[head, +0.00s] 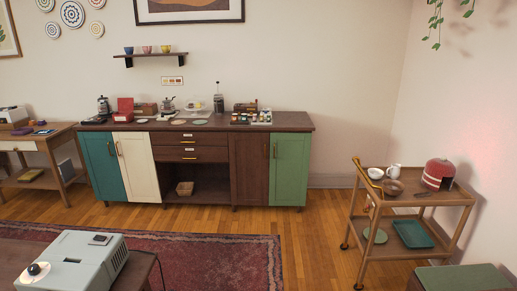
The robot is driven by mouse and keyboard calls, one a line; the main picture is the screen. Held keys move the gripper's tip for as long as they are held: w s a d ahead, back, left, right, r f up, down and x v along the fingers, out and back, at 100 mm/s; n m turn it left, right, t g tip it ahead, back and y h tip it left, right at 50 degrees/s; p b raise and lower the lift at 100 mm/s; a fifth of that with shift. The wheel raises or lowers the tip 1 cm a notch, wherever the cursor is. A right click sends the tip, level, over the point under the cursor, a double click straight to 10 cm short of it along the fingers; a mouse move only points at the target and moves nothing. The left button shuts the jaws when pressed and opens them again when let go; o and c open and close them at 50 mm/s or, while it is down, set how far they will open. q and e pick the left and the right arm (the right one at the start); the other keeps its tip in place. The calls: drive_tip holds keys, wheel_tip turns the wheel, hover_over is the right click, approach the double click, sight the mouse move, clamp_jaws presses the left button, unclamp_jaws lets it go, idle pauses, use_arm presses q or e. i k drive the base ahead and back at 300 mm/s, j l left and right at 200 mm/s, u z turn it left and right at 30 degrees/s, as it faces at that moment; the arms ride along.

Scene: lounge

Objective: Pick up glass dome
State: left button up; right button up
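On the long sideboard (285,119) against the back wall, a small pale, clear-looking shape with something yellowish in or under it (193,108) stands near the middle of the top. It may be the glass dome, but it is too small to be sure. A tall dark-framed glass press (218,103) stands just right of it, and a small metal pot (167,105) is to its left. Neither of my grippers shows in the head view.
A wheeled wooden cart (456,197) with a red domed object (438,173) and bowls stands at the right. A grey machine (72,262) sits on a low table at the front left. Wooden floor (315,235) and a red rug (215,262) lie open before the sideboard.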

sight(195, 102)
drive_tip(key=i, duration=1.9)
drive_tip(key=i+l+u, duration=0.1)
drive_tip(key=i+u, duration=0.15)
drive_tip(key=i, duration=0.3)
drive_tip(key=i+l+u, duration=0.25)
drive_tip(key=i, duration=0.3)
drive_tip(key=i+l+u, duration=0.3)
drive_tip(key=i, duration=0.2)
drive_tip(key=i+l+u, duration=0.25)
drive_tip(key=i, duration=0.25)
drive_tip(key=l, duration=0.1)
